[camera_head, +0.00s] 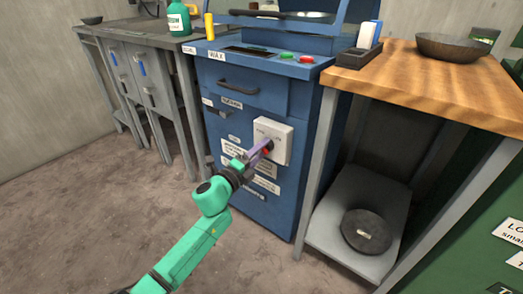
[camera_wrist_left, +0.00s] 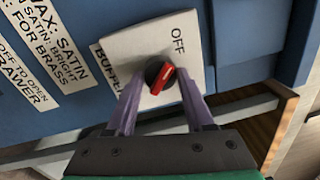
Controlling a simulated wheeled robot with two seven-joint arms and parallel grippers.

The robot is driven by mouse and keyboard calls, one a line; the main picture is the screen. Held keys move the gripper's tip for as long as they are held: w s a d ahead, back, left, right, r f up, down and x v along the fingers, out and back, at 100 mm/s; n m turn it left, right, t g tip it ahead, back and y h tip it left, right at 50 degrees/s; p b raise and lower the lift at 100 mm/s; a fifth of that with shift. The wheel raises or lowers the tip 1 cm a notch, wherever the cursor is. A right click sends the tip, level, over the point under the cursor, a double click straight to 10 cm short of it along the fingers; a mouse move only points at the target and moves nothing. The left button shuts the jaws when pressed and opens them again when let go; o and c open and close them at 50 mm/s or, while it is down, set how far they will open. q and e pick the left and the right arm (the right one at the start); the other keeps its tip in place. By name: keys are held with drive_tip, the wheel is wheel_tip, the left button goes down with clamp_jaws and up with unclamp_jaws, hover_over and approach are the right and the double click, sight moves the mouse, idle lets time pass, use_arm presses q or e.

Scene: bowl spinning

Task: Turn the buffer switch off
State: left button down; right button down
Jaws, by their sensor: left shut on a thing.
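The buffer switch is a white plate (camera_head: 284,135) on the front of the blue cabinet. Its knob (camera_wrist_left: 160,77) is a red handle on a black round base, in the middle of the plate in the left wrist view. The word OFF is printed on the plate at the knob's upper right there. The red handle slants up and to the right in that view. My left gripper (camera_head: 262,149) has its purple fingers on either side of the knob and is shut on it. In the head view the fingers partly hide the knob. My right gripper is not in view.
The blue cabinet (camera_head: 255,190) carries labels, a drawer with a dark handle, and green and red buttons on top. A wooden-topped table (camera_head: 440,80) with a dark bowl (camera_head: 456,47) stands close at the right. A grey bench (camera_head: 130,28) stands at the left. The floor in front is clear.

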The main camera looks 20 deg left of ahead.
use_arm(q)
drive_tip(key=shift+f, duration=0.1)
drive_tip(key=shift+c, duration=1.4)
unclamp_jaws()
drive_tip(key=p+v, duration=0.1)
drive_tip(key=v, duration=1.3)
drive_tip(key=shift+s+p, duration=0.25)
drive_tip(key=shift+p, duration=0.05)
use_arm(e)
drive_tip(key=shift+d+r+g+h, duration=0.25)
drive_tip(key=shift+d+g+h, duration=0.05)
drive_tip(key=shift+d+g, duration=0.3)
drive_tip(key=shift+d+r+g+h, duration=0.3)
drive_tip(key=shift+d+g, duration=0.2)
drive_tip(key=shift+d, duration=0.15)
use_arm(q)
drive_tip(key=shift+a+f, duration=0.1)
